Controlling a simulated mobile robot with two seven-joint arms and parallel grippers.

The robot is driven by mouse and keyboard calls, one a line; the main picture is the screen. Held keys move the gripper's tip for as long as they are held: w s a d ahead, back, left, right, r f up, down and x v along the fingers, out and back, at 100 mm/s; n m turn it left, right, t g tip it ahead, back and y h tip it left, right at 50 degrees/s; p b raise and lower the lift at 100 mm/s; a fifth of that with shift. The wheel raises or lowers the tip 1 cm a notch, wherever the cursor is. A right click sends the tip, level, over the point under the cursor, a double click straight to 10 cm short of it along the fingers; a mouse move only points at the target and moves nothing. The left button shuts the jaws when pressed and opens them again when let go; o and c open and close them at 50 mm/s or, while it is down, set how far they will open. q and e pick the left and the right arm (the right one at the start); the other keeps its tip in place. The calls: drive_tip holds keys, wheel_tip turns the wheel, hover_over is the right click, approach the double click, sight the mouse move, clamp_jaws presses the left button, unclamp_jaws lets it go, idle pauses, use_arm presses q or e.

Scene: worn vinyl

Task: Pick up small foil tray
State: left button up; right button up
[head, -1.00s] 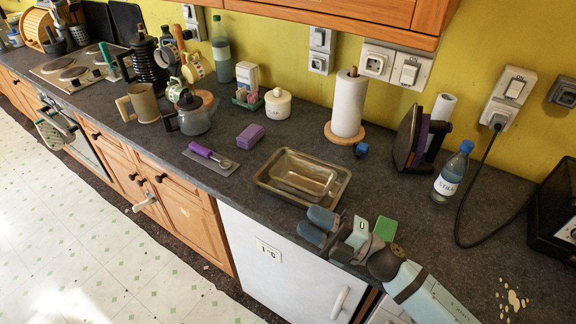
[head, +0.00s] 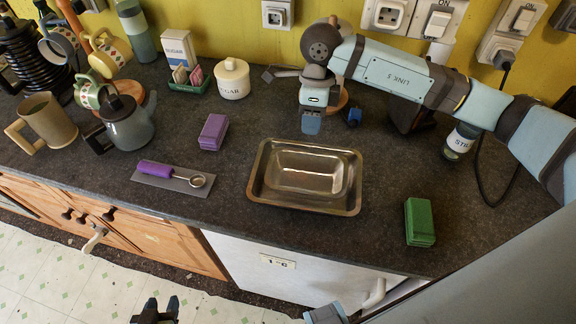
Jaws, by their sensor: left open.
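The small foil tray (head: 305,172) is a shallow, shiny rectangular tray nested inside a larger metal tray (head: 257,190) on the dark counter. My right gripper (head: 311,125) hangs above the counter just behind the trays, apart from the foil tray; its fingers line up edge-on, so its opening does not show. My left gripper (head: 158,310) is at the bottom edge, low in front of the counter, with its dark fingers apart and nothing between them.
A purple block (head: 213,132) and a purple-handled tool (head: 158,169) lie left of the trays. A green block (head: 419,222) lies to the right. The sugar pot (head: 232,80) stands behind. Counter around the trays is clear.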

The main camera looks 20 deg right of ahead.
drive_tip(key=p, duration=0.1)
hover_over(309, 171)
drive_tip(key=w, duration=0.1)
drive_tip(key=f, duration=0.5)
drive_tip(key=d+f, duration=0.1)
drive_tip(key=f, duration=0.1)
drive_tip(key=shift+w+f, duration=0.15)
drive_tip(key=shift+a+f+p, duration=0.15)
drive_tip(key=shift+f+p, duration=0.15)
drive_tip(key=shift+f, duration=0.4)
drive_tip(key=p+x, duration=0.1)
drive_tip(key=x, duration=0.3)
drive_tip(key=shift+f, duration=0.35)
use_arm(q)
drive_tip(key=r, duration=0.2)
drive_tip(key=shift+s+d+r, duration=0.1)
drive_tip(key=shift+s+r, duration=0.15)
drive_tip(key=shift+r, duration=0.15)
use_arm(e)
clamp_jaws()
